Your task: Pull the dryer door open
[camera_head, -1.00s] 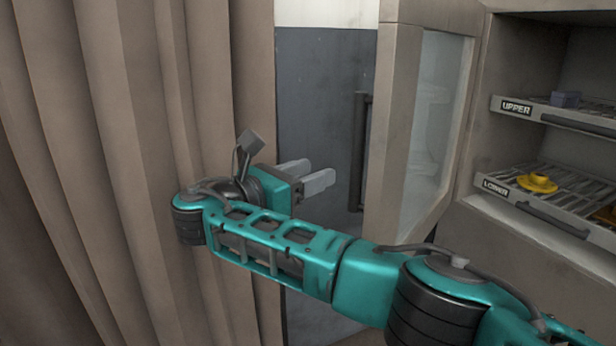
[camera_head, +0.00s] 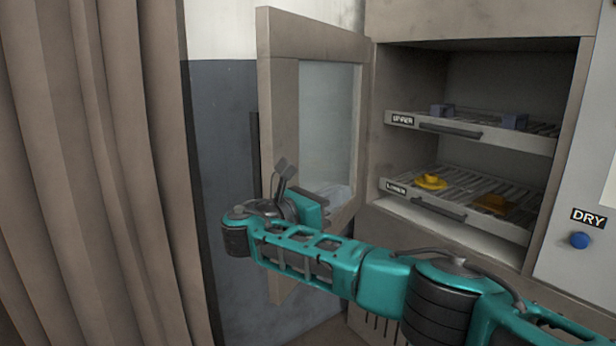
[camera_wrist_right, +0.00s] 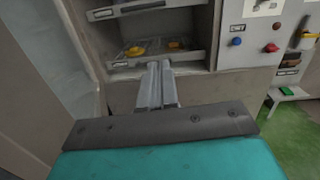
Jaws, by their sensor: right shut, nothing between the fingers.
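The dryer door (camera_head: 283,110), a beige frame with a glass pane, stands swung open on the left side of the dryer (camera_head: 400,212). Its dark handle (camera_head: 255,150) shows at the door's outer left edge. My right gripper (camera_head: 333,196) is in front of the inner side of the door, near the lower part of the pane. In the right wrist view its two grey fingers (camera_wrist_right: 156,86) are together and empty, pointing toward the dryer front below the racks. The door (camera_wrist_right: 60,50) fills the left of that view. My left gripper is not in view.
Inside the dryer are an upper rack (camera_head: 470,131) with bluish-purple blocks and a lower rack (camera_head: 450,200) with yellow pieces. A panel with a DRY label and blue button (camera_head: 580,240) is at the right. A beige curtain (camera_head: 90,170) fills the left.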

